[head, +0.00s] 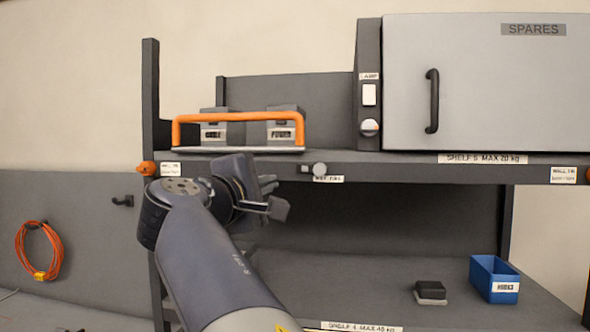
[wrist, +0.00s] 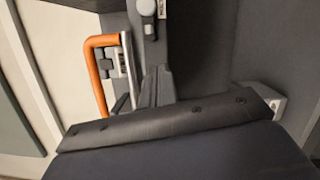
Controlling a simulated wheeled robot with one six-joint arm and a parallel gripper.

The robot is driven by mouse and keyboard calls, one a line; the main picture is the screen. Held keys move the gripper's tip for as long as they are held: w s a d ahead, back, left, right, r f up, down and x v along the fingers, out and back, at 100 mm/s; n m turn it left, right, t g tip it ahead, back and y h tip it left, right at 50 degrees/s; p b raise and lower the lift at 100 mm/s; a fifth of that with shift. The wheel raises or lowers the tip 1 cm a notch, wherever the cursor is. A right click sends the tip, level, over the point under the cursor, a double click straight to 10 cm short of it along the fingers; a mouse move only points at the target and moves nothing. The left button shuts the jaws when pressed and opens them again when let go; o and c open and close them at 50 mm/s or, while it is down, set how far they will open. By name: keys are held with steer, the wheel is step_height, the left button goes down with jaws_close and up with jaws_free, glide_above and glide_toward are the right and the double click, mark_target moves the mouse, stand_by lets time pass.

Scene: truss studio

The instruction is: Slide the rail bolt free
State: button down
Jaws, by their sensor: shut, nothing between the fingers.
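The rail bolt (head: 319,170) is a small round light-grey knob on the dark front edge of the upper shelf, with a small label just below it. In the wrist view the bolt (wrist: 147,8) shows at the top edge, partly cut off. My gripper (head: 272,197) is shut and empty, left of and a little below the bolt in the head view, and apart from it. In the wrist view my gripper's dark body fills the lower part. An orange rail (head: 240,116) stands on the upper shelf at left, around two grey boxes; it also shows in the wrist view (wrist: 90,70).
A grey SPARES cabinet (head: 480,85) with a black handle stands on the upper shelf (head: 400,158) at right. A blue bin (head: 494,280) and a small dark block (head: 430,292) sit on the lower shelf. An orange cable coil (head: 38,252) hangs at left.

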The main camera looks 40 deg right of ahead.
mark_target(320, 169)
steer(key=p+x, duration=0.1)
steer(key=x, duration=0.1)
steer(key=p+x, duration=0.1)
steer(key=x, duration=0.2)
steer(key=shift+s+d+r, duration=0.1)
steer(key=shift+d+r, duration=0.1)
steer(key=shift+d, duration=0.15)
steer(key=shift+s+d+r+p, duration=0.25)
steer(key=shift+s+d+p, duration=0.3)
steer(key=shift+s, duration=0.45)
steer(key=shift+s+d, duration=0.3)
steer(key=shift+d, duration=0.15)
steer(key=shift+s, duration=0.1)
